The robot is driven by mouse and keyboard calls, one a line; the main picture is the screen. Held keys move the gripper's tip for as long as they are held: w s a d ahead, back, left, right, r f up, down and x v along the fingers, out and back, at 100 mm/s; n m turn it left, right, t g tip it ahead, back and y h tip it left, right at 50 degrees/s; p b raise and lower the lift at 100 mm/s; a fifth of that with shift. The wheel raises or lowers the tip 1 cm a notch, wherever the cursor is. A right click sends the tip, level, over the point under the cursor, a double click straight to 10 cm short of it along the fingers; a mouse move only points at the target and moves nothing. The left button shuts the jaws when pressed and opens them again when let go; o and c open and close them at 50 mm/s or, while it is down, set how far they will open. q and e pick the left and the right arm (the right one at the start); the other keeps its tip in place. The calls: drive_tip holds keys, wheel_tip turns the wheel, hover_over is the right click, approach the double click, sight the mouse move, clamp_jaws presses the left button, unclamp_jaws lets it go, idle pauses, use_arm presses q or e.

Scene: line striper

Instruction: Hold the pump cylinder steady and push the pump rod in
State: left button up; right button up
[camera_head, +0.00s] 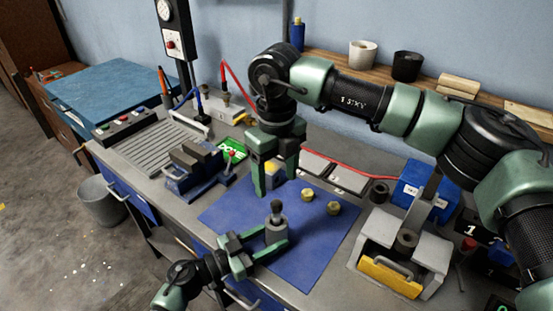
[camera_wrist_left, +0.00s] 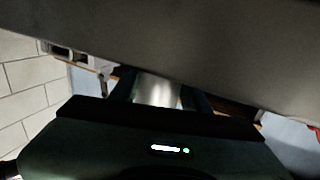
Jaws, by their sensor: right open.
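The pump cylinder (camera_head: 276,232), a short grey metal tube, stands upright on the blue mat. The pump rod (camera_head: 277,207) sticks up from its top with a dark knob. My left gripper (camera_head: 275,236) comes in low from the front left, with its fingers on both sides of the cylinder and closed on it. In the left wrist view the shiny cylinder (camera_wrist_left: 157,91) shows between the dark fingers; much of that view is blocked by a large grey surface. My right gripper (camera_head: 275,175) points down, open and empty, behind and above the rod, apart from it.
Two brass fittings (camera_head: 321,202) lie on the blue mat (camera_head: 308,262) right of the cylinder. A vise (camera_head: 195,168) stands at left. A grey fixture with a yellow bar (camera_head: 391,277) and a blue box (camera_head: 424,201) stand at right. The mat's front right is clear.

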use_arm(q)
drive_tip(key=o, duration=0.5)
drive_tip(key=shift+a, duration=0.1)
